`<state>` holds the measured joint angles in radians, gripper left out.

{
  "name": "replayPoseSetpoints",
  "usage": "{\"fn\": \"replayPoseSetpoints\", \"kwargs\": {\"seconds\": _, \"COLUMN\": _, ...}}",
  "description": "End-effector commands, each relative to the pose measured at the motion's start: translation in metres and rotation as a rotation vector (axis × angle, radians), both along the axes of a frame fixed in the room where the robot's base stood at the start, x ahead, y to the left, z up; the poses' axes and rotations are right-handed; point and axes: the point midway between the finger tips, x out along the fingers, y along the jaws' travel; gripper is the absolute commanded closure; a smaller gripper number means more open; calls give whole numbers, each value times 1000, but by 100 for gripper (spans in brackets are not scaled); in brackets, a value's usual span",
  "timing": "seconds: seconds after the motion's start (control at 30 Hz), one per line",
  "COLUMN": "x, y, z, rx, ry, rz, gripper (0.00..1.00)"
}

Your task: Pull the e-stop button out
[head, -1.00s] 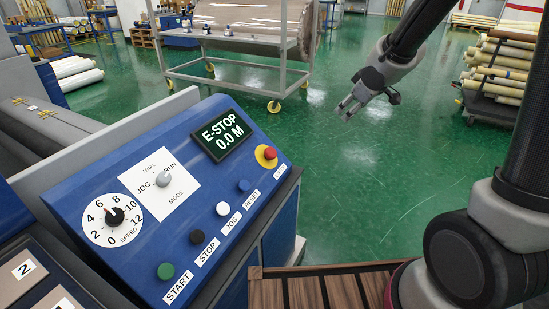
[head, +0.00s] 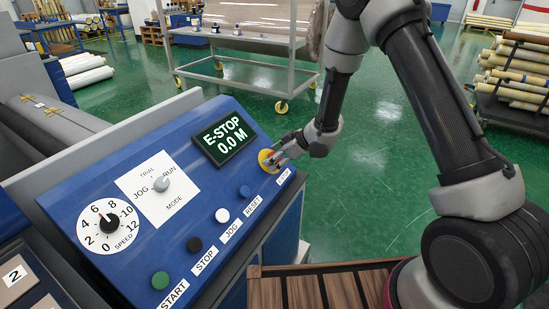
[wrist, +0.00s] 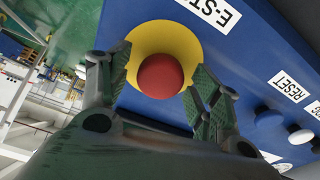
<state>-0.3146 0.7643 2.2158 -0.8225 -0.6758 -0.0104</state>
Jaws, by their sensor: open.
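The e-stop button is a red mushroom head (wrist: 160,76) on a round yellow plate (wrist: 178,40), at the upper right end of the blue control panel (head: 120,200). My gripper (wrist: 158,88) is open, with one finger on each side of the red button in the wrist view. A gap shows between the button and each finger, so it is not gripped. In the head view my gripper (head: 277,158) covers most of the button, and the yellow plate (head: 264,157) shows at its left. The panel screen (head: 224,138) reads E-STOP 0.0 M.
The blue RESET button (head: 244,192), white JOG button (head: 222,215), black STOP button (head: 194,244) and green START button (head: 160,280) run along the panel's front edge. A mode knob (head: 161,184) and speed dial (head: 109,223) are farther left. A wheeled rack (head: 300,72) stands behind on open green floor.

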Motion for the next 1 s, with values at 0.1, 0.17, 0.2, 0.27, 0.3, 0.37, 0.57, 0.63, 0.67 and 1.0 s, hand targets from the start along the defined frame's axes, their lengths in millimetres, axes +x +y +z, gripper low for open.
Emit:
{"fn": "replayPoseSetpoints", "kwargs": {"seconds": 0.1, "x": 2, "y": 4, "z": -4, "rx": 1, "ry": -1, "rz": 1, "gripper": 37}}
{"fn": "replayPoseSetpoints", "kwargs": {"seconds": 0.17, "x": 3, "y": 4, "z": -4, "rx": 0, "ry": -1, "rz": 1, "gripper": 37}}
{"fn": "replayPoseSetpoints", "kwargs": {"seconds": 0.2, "x": 3, "y": 4, "z": -4, "rx": 0, "ry": -1, "rz": -1, "gripper": 37}}
{"fn": "replayPoseSetpoints", "kwargs": {"seconds": 0.27, "x": 3, "y": 4, "z": -4, "rx": 0, "ry": -1, "rz": -1, "gripper": 37}}
{"fn": "replayPoseSetpoints", "kwargs": {"seconds": 0.3, "x": 3, "y": 4, "z": -4, "rx": 0, "ry": -1, "rz": -1, "gripper": 37}}
{"fn": "replayPoseSetpoints", "kwargs": {"seconds": 0.37, "x": 3, "y": 4, "z": -4, "rx": 0, "ry": -1, "rz": -1, "gripper": 42}}
{"fn": "replayPoseSetpoints", "kwargs": {"seconds": 0.57, "x": 3, "y": 4, "z": -4, "rx": 0, "ry": -1, "rz": -1, "gripper": 78}}
{"fn": "replayPoseSetpoints", "kwargs": {"seconds": 0.63, "x": 3, "y": 4, "z": -4, "rx": 0, "ry": -1, "rz": -1, "gripper": 91}}
{"fn": "replayPoseSetpoints", "kwargs": {"seconds": 0.67, "x": 3, "y": 4, "z": -4, "rx": 0, "ry": -1, "rz": -1, "gripper": 97}}
{"fn": "replayPoseSetpoints", "kwargs": {"seconds": 1.0, "x": -5, "y": -9, "z": 14, "rx": 0, "ry": -1, "rz": -2, "gripper": 100}}
